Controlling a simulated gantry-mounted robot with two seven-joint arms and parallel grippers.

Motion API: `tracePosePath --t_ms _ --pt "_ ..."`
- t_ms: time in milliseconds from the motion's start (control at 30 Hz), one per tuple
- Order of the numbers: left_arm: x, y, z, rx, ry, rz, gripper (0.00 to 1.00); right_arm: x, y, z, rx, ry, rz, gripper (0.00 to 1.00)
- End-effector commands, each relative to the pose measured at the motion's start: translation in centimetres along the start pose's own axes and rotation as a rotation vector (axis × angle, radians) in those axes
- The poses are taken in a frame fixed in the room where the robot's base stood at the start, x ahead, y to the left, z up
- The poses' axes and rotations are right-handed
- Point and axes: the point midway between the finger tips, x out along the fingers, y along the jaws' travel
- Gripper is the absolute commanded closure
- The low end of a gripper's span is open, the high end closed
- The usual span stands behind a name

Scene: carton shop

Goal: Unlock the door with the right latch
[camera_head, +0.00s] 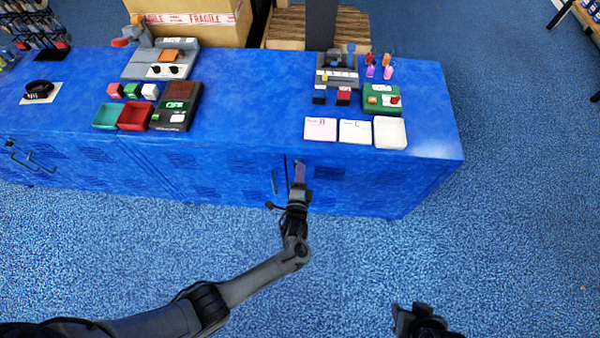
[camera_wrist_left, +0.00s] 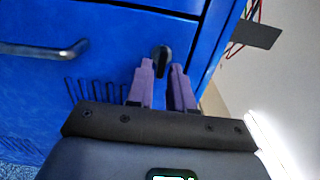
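The black latch knob (camera_wrist_left: 162,58) shows in the left wrist view, near the door's edge. My left gripper (camera_head: 298,170) is at the door front, right of the handle, and hides the latch in the head view. Its purple fingers (camera_wrist_left: 162,70) are apart, with the knob at the gap between their tips; I cannot tell whether they touch it. My right gripper (camera_head: 412,312) is low over the floor, away from the cabinet.
The cabinet top (camera_head: 250,115) carries a white tray (camera_head: 390,132), two cards, a green box (camera_head: 382,98), and red (camera_head: 136,116) and green bins at left. A carton (camera_head: 195,20) stands behind. Blue carpet (camera_head: 480,240) in front is clear.

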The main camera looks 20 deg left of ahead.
Motion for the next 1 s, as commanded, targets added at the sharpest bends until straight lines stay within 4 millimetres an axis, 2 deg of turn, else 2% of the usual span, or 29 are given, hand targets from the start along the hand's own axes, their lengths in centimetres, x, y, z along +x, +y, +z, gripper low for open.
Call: tracePosePath --t_ms 100,467,633,1000 --pt "0.0 0.0 0.0 -0.001 0.0 0.0 0.65 0.0 0.0 0.0 0.0 0.0 0.0 0.57" --pt "-0.5 -0.1 0.0 -0.001 0.0 0.0 0.65 -0.2 0.1 0.0 -0.004 0.0 0.003 0.57" --pt "-2.5 -0.1 0.0 -0.001 0.001 0.001 0.65 -0.7 0.2 -0.2 -0.009 -0.001 0.007 0.57" --pt "-8.7 0.0 0.0 -0.001 0.0 0.002 0.65 -1.7 0.3 -0.5 -0.009 -0.001 0.007 0.57"
